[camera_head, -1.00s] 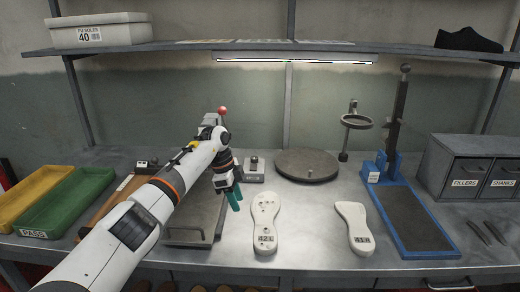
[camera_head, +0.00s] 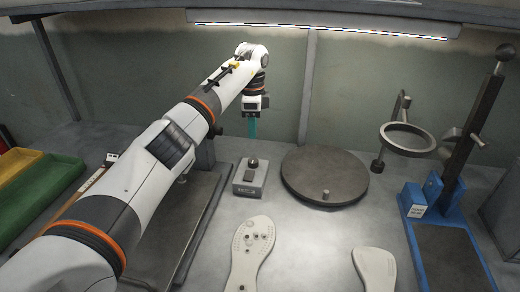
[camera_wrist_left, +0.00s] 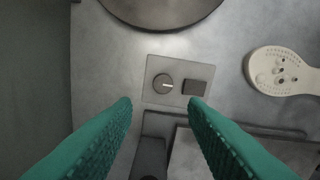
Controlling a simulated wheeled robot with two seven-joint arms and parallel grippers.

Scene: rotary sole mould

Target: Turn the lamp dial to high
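The lamp dial (camera_head: 253,162) is a small round knob on a grey control box (camera_head: 246,189) on the bench, left of the round turntable. In the left wrist view the dial (camera_wrist_left: 163,84) carries a pale pointer line and sits beside a dark square block on the box plate (camera_wrist_left: 149,70). My left gripper (camera_head: 253,129) hangs pointing down, raised above the box; its teal fingers (camera_wrist_left: 160,104) are apart with nothing between them. The dial lies beyond the fingertips, untouched. The lamp strip (camera_head: 320,25) under the shelf is lit. My right gripper is out of view.
The round turntable (camera_head: 325,175) with a small peg stands right of the box. A pale sole (camera_head: 250,252) lies in front. A flat dark plate (camera_head: 172,225) is at left. A ring stand (camera_head: 408,138) and blue-based lever press (camera_head: 447,250) stand at right.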

